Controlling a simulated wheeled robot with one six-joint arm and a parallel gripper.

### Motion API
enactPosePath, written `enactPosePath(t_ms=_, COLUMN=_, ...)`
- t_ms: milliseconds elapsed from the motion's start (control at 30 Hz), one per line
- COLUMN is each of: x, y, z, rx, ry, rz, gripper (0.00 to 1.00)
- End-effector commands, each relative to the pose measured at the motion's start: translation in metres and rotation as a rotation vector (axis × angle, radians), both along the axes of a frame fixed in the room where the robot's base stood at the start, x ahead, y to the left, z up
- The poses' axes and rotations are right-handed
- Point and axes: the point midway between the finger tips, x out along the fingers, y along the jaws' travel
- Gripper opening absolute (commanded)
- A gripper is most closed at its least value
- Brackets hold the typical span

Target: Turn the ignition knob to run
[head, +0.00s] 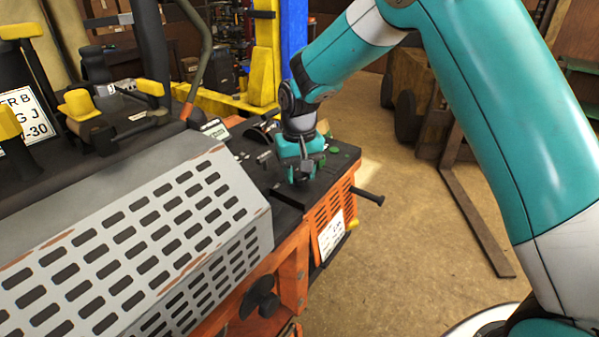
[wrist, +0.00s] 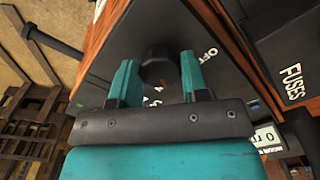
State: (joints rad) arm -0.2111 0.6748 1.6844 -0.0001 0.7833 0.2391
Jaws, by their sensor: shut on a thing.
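The ignition knob (wrist: 157,68) is round and black on a dark panel in the wrist view. A white OFF label (wrist: 210,54) is printed to its right, and other white lettering near the knob is partly covered. My gripper (wrist: 158,74) has its two teal fingers on either side of the knob and is shut on it. In the head view my gripper (head: 302,175) points down onto the dark top of the orange machine (head: 336,205). The gripper hides the knob there. I cannot tell exactly which position the knob's pointer marks.
A grey slotted guard (head: 150,245) lies left of my gripper, with a black hand knob (head: 262,297) below. A black bar (head: 368,196) sticks out right. A FUSES panel (wrist: 290,82) adjoins in the wrist view. The floor (head: 400,260) on the right is mostly clear.

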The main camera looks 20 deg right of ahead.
Motion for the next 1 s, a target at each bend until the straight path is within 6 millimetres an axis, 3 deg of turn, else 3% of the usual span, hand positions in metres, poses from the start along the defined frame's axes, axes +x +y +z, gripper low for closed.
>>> enactPosePath(t_ms=467, x=0.001, y=0.0, z=0.002, rx=0.001, ry=-0.005, rz=-0.016, gripper=0.18)
enactPosePath(t_ms=500, x=0.001, y=0.0, z=0.002, rx=0.001, ry=-0.005, rz=-0.016, gripper=0.49)
enactPosePath(t_ms=600, x=0.001, y=0.0, z=0.001, rx=0.001, ry=-0.004, rz=-0.015, gripper=0.67)
enactPosePath(t_ms=867, x=0.001, y=0.0, z=0.001, rx=0.0, ry=-0.002, rz=-0.014, gripper=0.67)
enactPosePath(t_ms=1000, x=0.001, y=0.0, z=0.011, rx=0.001, ry=-0.005, rz=-0.013, gripper=0.67)
